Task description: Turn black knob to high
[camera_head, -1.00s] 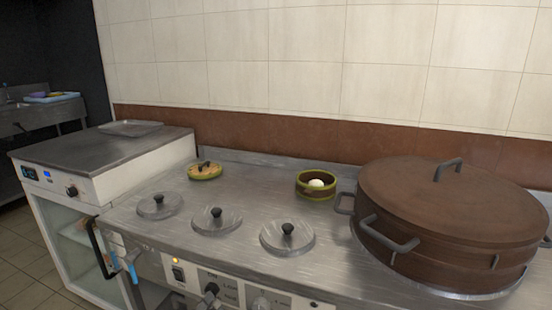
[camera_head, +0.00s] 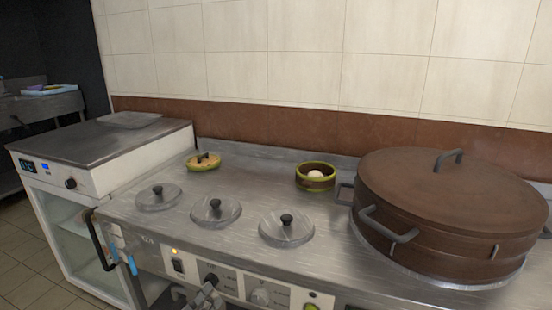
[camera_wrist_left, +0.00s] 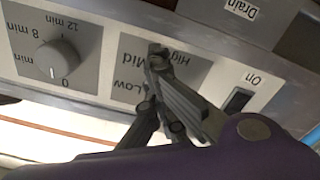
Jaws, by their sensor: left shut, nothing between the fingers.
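The black knob (camera_head: 212,278) is on the front control panel (camera_head: 232,284), near the bottom of the head view. My left gripper (camera_head: 208,288) is at the knob and partly covers it. In the left wrist view the panel appears upside down, with the labels High, Mid and Low (camera_wrist_left: 128,88) around the knob's place. There my left gripper (camera_wrist_left: 156,62) is shut with its tips over that place. The knob is mostly hidden, so I cannot tell its setting or whether the tips touch it. My right gripper is not in view.
A grey timer knob (camera_head: 260,297) sits right of the black knob, and an On switch (camera_head: 178,266) sits left. Three round lids (camera_head: 216,211) lie on the steel counter. A large brown lidded pot (camera_head: 450,210) stands at right, and a small green-rimmed bowl (camera_head: 316,184) behind.

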